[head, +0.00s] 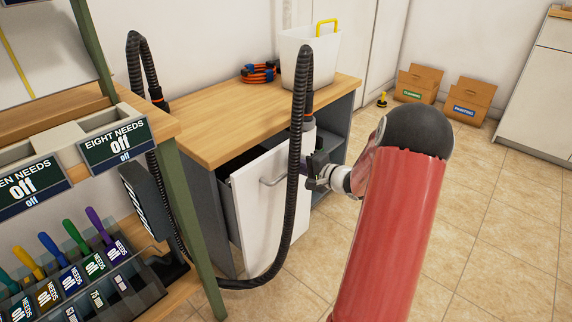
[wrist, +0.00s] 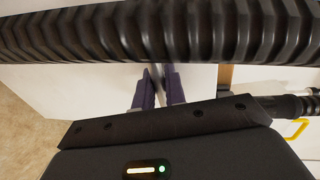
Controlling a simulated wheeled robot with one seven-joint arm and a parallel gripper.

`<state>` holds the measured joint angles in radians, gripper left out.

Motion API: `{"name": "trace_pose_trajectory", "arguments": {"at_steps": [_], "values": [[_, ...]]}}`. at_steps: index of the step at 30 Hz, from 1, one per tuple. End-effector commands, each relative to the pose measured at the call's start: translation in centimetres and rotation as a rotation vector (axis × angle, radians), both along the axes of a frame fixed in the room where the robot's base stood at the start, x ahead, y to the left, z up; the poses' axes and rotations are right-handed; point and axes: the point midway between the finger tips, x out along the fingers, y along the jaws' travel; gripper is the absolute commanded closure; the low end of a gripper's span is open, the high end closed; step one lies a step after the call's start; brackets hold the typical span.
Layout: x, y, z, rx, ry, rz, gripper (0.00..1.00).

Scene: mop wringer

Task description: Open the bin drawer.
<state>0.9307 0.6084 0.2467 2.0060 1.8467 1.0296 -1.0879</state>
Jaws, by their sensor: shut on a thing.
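The bin drawer (head: 258,205) is a tall white front on the grey cabinet. It stands partly open, with a dark gap behind its top edge and part of its side showing. Its bar handle (head: 272,181) runs across the upper front and is partly hidden by a black hose. My gripper (head: 311,168) is at the right part of the front. In the wrist view my gripper's purple fingers (wrist: 158,88) are closed around the grey handle bar (wrist: 153,74), against the white drawer front (wrist: 95,90).
A black corrugated hose (head: 297,150) hangs close to my gripper and crosses before the drawer; it also spans the wrist view (wrist: 150,30). A white bucket (head: 309,60) and an orange cable (head: 260,72) sit on the wooden top. A tool rack (head: 190,220) stands left.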

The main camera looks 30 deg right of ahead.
Motion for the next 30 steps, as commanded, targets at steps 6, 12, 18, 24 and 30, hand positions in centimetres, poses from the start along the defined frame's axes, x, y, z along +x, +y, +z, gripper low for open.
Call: {"name": "trace_pose_trajectory", "arguments": {"at_steps": [6,12,18,24,30], "values": [[-5.9,-2.2,-0.6,-0.003,0.001,-0.004,1.0],[-11.1,-4.0,-0.5,-0.001,0.002,-0.004,1.0],[-15.7,-5.7,-0.4,0.0,0.001,-0.002,1.0],[-19.1,-6.8,-0.3,0.001,0.001,0.0,1.0],[-21.0,-7.5,-0.2,0.002,0.003,0.003,1.0]]}}
